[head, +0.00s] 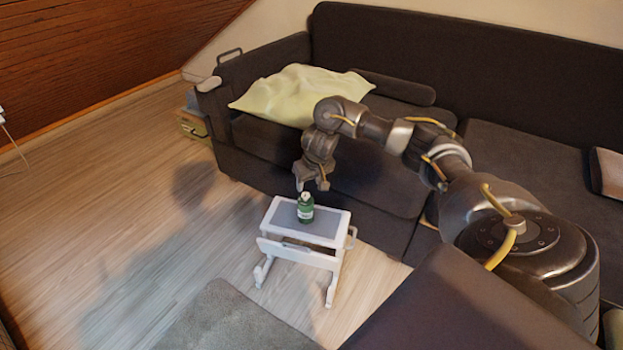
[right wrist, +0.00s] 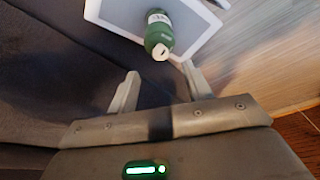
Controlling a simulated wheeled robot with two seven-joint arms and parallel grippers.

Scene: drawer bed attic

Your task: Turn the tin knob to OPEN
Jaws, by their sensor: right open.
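A small green tin (head: 306,213) with a white label stands upright on the grey top of a small white side table (head: 341,218). Its pale knob (head: 306,196) is on top. In the right wrist view the tin (right wrist: 158,28) is beyond the fingertips, with the pale knob (right wrist: 160,53) facing the camera and a dark mark on it. My right gripper (head: 312,186) points down just above the tin. Its fingers (right wrist: 161,73) are spread apart with nothing between them, and the knob lies ahead of the gap, apart from both fingers. My left gripper is not in view.
A dark sofa (head: 440,60) with a yellow-green pillow (head: 295,92) stands behind the table. The table has a side handle (head: 351,238). A grey rug (head: 235,320) lies in front. The wooden floor (head: 120,180) on the left is clear.

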